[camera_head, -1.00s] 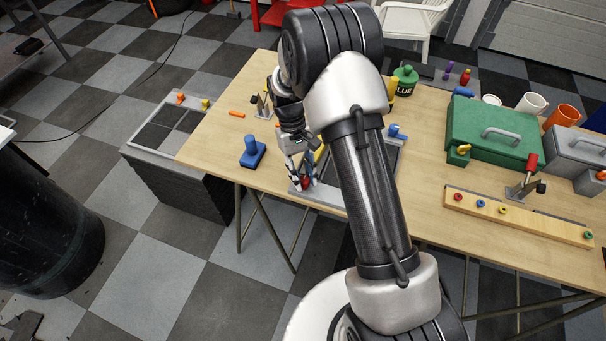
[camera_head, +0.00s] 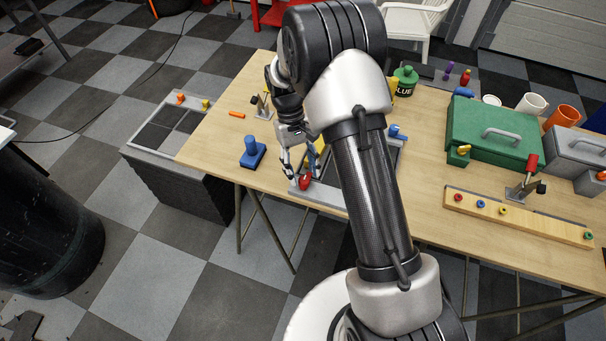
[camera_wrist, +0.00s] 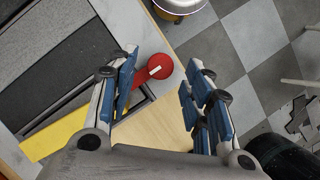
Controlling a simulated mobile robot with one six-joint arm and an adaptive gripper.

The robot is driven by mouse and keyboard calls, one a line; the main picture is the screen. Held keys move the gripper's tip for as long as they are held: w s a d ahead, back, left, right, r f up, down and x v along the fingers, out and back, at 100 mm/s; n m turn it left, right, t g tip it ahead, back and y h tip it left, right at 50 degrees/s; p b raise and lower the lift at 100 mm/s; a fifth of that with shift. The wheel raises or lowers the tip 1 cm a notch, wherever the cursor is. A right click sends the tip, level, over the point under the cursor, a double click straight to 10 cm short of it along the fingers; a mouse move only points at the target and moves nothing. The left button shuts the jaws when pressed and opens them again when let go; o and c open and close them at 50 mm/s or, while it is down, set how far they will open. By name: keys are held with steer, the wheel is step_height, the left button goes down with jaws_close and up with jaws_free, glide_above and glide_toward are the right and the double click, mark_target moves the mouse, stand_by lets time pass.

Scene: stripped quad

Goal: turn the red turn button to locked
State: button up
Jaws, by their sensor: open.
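The red turn button (camera_head: 305,182) sits at the near left corner of a grey-framed panel on the table. In the wrist view it is a red disc (camera_wrist: 153,72) with a short white mark on it, beside the tip of the left finger. My gripper (camera_head: 302,172) is open and empty, with its fingers just above and beside the button. In the wrist view the two blue-padded fingers (camera_wrist: 163,95) stand wide apart, and the disc lies nearer the left one. I cannot tell whether a finger touches it. No lettering for locked is readable.
A yellow bar (camera_wrist: 55,133) lies on the panel close to my gripper. A blue handled block (camera_head: 252,152) stands to the left on the table (camera_head: 217,140). A green toolbox (camera_head: 490,130) stands to the right. The table's front edge is close to the button.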

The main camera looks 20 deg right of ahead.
steer(key=v, duration=0.9)
steer(key=shift+r, duration=0.3)
steer(key=shift+w, duration=0.1)
